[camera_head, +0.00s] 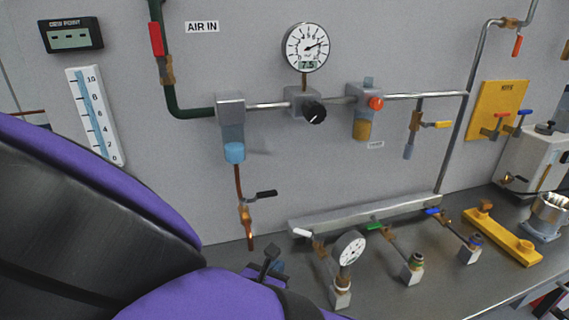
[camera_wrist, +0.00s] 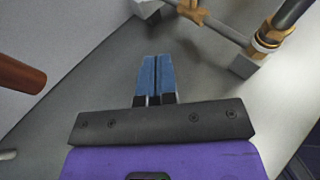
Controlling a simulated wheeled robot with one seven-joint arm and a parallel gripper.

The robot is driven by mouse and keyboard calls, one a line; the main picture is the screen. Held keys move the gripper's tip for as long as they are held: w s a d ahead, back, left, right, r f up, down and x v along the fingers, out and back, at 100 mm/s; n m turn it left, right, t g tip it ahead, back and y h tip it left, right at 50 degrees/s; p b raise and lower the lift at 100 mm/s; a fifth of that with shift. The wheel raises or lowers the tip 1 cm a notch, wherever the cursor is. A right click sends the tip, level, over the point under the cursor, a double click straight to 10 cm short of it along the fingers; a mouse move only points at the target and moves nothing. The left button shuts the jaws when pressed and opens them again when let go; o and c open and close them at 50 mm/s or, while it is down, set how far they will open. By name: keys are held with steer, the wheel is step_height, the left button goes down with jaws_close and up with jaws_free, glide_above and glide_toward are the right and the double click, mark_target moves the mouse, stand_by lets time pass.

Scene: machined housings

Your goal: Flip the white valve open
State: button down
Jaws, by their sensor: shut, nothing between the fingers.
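The white valve has a white lever handle (camera_head: 302,233) on a brass body at the left end of the metal manifold on the bench. Its lever points left, toward my gripper (camera_head: 277,266), which is low and to the left of it, apart from it and partly hidden by my purple arm. In the wrist view my gripper (camera_wrist: 156,72) has its blue fingertips together with nothing between them. A brass fitting (camera_wrist: 190,10) and a pale piece at the top edge lie beyond the fingertips; I cannot tell whether the pale piece is the white handle.
A dial gauge (camera_head: 349,247) stands just right of the white valve. Green (camera_head: 375,226) and blue (camera_head: 432,211) handled valves follow along the manifold (camera_head: 370,214). A copper drain pipe (camera_head: 248,226) with a black lever (camera_head: 266,194) hangs near my gripper; it also shows in the wrist view (camera_wrist: 18,74).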

mark_target(309, 236)
steer(key=r+x, duration=0.1)
steer(key=x, duration=1.1)
steer(key=shift+w+d, duration=0.25)
steer(key=shift+w, duration=0.3)
